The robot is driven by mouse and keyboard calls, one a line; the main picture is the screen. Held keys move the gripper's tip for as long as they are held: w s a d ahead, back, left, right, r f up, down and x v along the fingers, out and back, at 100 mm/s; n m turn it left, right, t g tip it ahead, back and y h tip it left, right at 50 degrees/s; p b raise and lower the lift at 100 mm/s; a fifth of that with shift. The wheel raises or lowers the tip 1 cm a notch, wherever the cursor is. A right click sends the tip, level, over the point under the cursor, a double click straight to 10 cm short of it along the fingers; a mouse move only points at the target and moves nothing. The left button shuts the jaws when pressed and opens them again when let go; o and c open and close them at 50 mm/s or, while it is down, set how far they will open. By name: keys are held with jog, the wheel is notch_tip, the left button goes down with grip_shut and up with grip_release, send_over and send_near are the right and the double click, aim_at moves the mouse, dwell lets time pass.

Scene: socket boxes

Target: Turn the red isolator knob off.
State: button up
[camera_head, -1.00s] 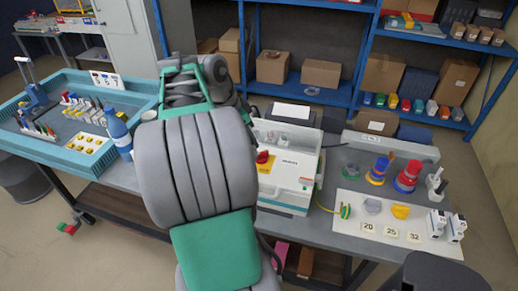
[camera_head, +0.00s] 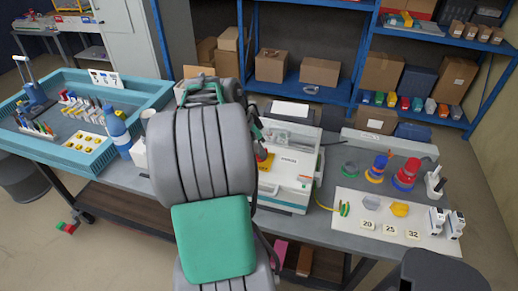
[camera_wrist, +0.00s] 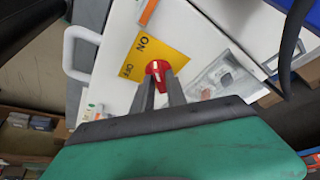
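The red isolator knob (camera_wrist: 157,71) sits on a yellow plate (camera_wrist: 150,52) marked ON and OFF, on a white box panel, in the wrist view. In the head view my arm hides most of it; a bit of the yellow plate (camera_head: 265,164) shows on the white box (camera_head: 290,180). My gripper (camera_wrist: 160,80) points at the knob. Its two dark fingers stand apart with a gap between them, their tips close to the knob. Whether they touch it I cannot tell. The exact angle of the knob is not clear.
A white handle (camera_wrist: 75,52) stands out at the left of the panel in the wrist view. A dark cable (camera_wrist: 287,50) runs at the right. In the head view a blue tray (camera_head: 75,160) stands left of my arm, and a white board (camera_head: 380,235) with small parts lies right of the box.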

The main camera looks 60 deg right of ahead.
grip_shut()
jog(key=shift+n+b, duration=0.3)
jog(key=shift+b, duration=0.05)
jog(key=n+b, duration=0.1)
jog(key=n+t+b, duration=0.1)
jog(key=n, duration=0.1)
jog(key=shift+s+f+n+t+h+b, duration=0.15)
jog(key=shift+n+t+h+b, duration=0.15)
jog(key=n+t+b, duration=0.1)
jog(key=n+b, duration=0.1)
jog(key=n, duration=0.2)
jog(key=shift+s+n+t, duration=0.1)
jog(key=shift+n+t, duration=0.2)
jog(key=shift+t, duration=0.1)
jog(key=n+t+b, duration=0.1)
jog(key=n, duration=0.3)
jog(key=shift+s+t, duration=0.1)
jog(key=shift+t, duration=0.3)
jog(key=n+y, duration=0.1)
jog(key=n, duration=0.1)
jog(key=n+t, duration=0.1)
jog(key=n, duration=0.2)
jog(key=shift+y+p, duration=0.4)
jog(key=shift+o, duration=2.1)
grip_release()
